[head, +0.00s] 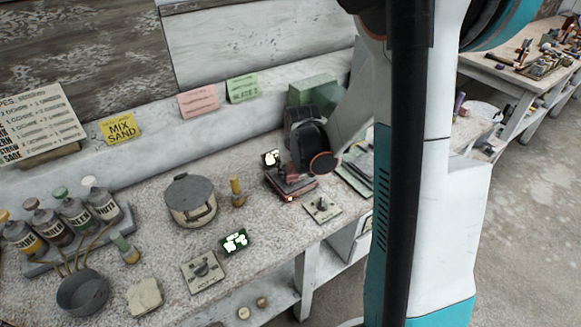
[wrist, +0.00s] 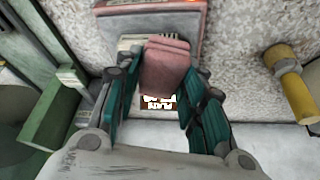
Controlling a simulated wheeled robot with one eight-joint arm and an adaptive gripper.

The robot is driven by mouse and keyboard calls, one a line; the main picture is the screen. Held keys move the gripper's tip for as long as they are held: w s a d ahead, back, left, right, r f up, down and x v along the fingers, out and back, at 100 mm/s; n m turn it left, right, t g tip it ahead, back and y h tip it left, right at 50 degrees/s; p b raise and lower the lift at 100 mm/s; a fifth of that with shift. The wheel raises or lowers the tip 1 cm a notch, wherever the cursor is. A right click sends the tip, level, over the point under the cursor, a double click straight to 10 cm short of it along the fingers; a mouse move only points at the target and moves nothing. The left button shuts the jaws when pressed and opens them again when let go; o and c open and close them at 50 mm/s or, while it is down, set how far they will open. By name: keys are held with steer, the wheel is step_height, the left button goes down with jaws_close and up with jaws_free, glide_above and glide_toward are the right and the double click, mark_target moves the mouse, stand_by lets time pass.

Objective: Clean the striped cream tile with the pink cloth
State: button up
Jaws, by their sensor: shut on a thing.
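My gripper (wrist: 160,92) is shut on the folded pink cloth (wrist: 166,66), which hangs between its teal-padded fingers. In the head view the cloth (head: 292,176) is a small pink patch under my wrist, above a dark red device. A small tile with pale patches on brown (wrist: 158,103) shows just below the cloth in the wrist view, partly between the fingers. A similar dark patch with white marks (head: 271,157) stands left of my gripper in the head view. I cannot make out stripes on either, nor whether the cloth touches one.
The dark red device (head: 290,184) is close by my gripper. A yellow-handled tool (head: 237,190) and a lidded grey pot (head: 191,200) stand to its left. A green box (head: 313,93) is behind, against the wall. Labelled bottles (head: 72,215) fill the far left.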

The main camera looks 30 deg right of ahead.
steer(key=shift+f+b, duration=0.3)
steer(key=shift+f, duration=0.1)
steer(key=shift+s+r, duration=0.1)
steer(key=shift+s, duration=0.05)
steer(key=shift+s+a, duration=0.15)
steer(key=shift+s, duration=0.2)
steer(key=shift+s+a, duration=0.15)
steer(key=shift+s, duration=0.4)
steer(key=shift+w+d+b, duration=0.2)
steer(key=shift+w+d, duration=0.1)
steer(key=shift+w, duration=0.75)
steer(key=shift+w+d+b, duration=0.15)
steer(key=shift+w+d, duration=0.1)
steer(key=shift+w, duration=0.75)
steer(key=shift+s, duration=0.1)
steer(key=shift+s+a, duration=0.3)
steer(key=shift+s, duration=0.7)
steer(key=shift+s+a, duration=0.25)
steer(key=shift+s, duration=0.7)
steer(key=shift+w+d+b, duration=0.2)
steer(key=shift+w+d, duration=0.1)
steer(key=shift+w, duration=0.7)
steer(key=shift+w+d+b, duration=0.2)
steer(key=shift+w+d, duration=0.05)
steer(key=shift+w, duration=0.75)
